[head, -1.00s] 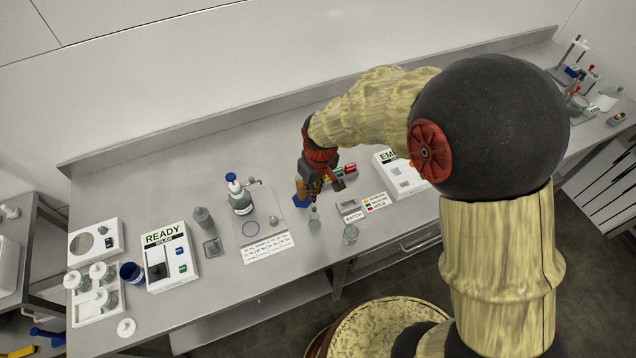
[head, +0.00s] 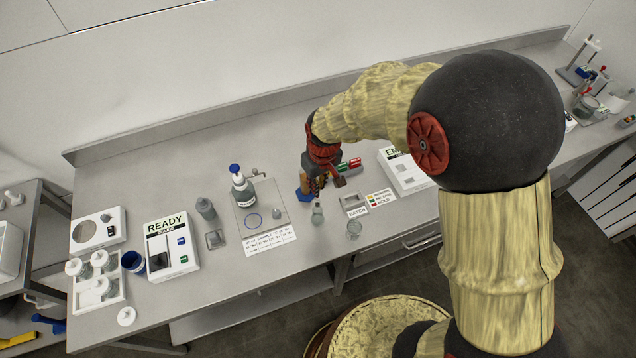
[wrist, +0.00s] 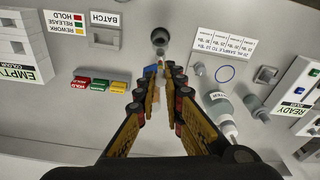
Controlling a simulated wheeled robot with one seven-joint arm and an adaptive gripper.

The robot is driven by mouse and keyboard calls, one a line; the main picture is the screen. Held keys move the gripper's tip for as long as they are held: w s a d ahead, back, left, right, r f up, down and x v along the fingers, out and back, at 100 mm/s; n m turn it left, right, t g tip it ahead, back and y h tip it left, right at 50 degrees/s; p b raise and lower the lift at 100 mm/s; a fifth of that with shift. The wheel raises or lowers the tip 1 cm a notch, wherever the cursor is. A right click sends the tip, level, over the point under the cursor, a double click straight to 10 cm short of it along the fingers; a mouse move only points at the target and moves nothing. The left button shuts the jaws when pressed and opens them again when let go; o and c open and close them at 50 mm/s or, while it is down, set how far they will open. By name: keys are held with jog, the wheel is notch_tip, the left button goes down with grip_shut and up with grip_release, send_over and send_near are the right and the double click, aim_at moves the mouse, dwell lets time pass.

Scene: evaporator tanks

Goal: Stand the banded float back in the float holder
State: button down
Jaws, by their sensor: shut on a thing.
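My gripper (head: 318,190) is over the middle of the bench, pointing down. In the wrist view its two fingers (wrist: 160,75) close on a thin, pale piece, which I take to be the banded float (wrist: 159,68); only a small part shows and its bands are not clear. A blue block (head: 301,196) is close beside the gripper, partly hidden by the fingers in the wrist view. I cannot tell for certain which thing is the float holder.
A blue-capped bottle (head: 241,190) stands on a grey mat to the left. Red, green and yellow blocks (wrist: 98,85) lie nearby. The READY box (head: 170,245) is farther left.

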aim_at(318, 199)
jog(key=shift+f+b, duration=2.8)
jog(key=shift+f, duration=1.75)
jog(key=c, duration=1.9)
grip_release()
jog(key=shift+o, duration=0.4)
jog(key=shift+r, duration=0.15)
notch_tip(318, 199, up, 12)
jog(key=s, duration=0.1)
jog(key=shift+s+d+f, duration=0.15)
jog(key=shift+d+f, duration=0.05)
jog(key=shift+d, duration=0.1)
